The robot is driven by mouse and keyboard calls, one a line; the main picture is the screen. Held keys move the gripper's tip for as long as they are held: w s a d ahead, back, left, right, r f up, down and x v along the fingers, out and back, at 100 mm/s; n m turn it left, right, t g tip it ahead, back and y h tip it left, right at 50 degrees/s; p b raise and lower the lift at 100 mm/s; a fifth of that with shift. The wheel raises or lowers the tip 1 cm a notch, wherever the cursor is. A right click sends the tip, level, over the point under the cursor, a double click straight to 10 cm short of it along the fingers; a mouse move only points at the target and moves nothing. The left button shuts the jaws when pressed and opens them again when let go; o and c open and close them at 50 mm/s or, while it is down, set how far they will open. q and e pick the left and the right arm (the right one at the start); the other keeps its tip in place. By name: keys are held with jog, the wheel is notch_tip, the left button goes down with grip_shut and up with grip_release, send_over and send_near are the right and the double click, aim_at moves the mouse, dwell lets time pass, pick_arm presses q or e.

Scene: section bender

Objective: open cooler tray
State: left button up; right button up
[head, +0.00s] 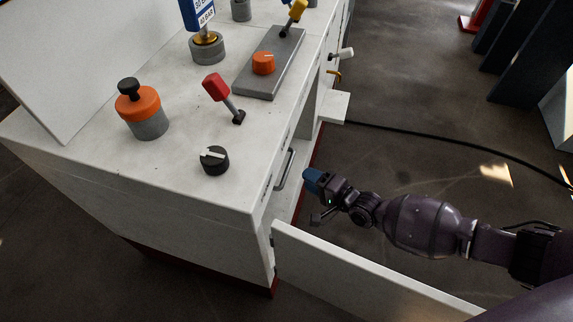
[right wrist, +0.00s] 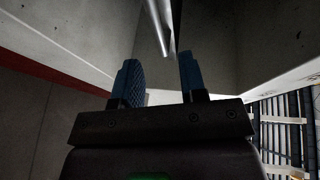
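A metal bar handle (head: 285,168) is on the side of the white machine cabinet, probably the cooler tray's handle; the tray itself is hard to make out. My right gripper (head: 313,181) is just right of the handle, with its blue fingertips toward the cabinet. In the right wrist view its two fingers (right wrist: 161,80) stand apart with nothing between them. A bright metal bar (right wrist: 158,27) shows ahead of them, apparently the handle, not gripped. My left gripper is not in view.
A white door panel (head: 360,274) stands swung out from the cabinet's near corner, below my right arm. The cabinet top (head: 165,175) carries an orange button (head: 138,103), a red lever (head: 216,87) and a black knob (head: 214,160). A black cable (head: 450,139) crosses the floor.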

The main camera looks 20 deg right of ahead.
aim_at(288, 167)
jog(key=shift+b+x, duration=0.85)
jog(key=shift+x, duration=3.35)
jog(key=shift+f, duration=0.15)
grip_shut()
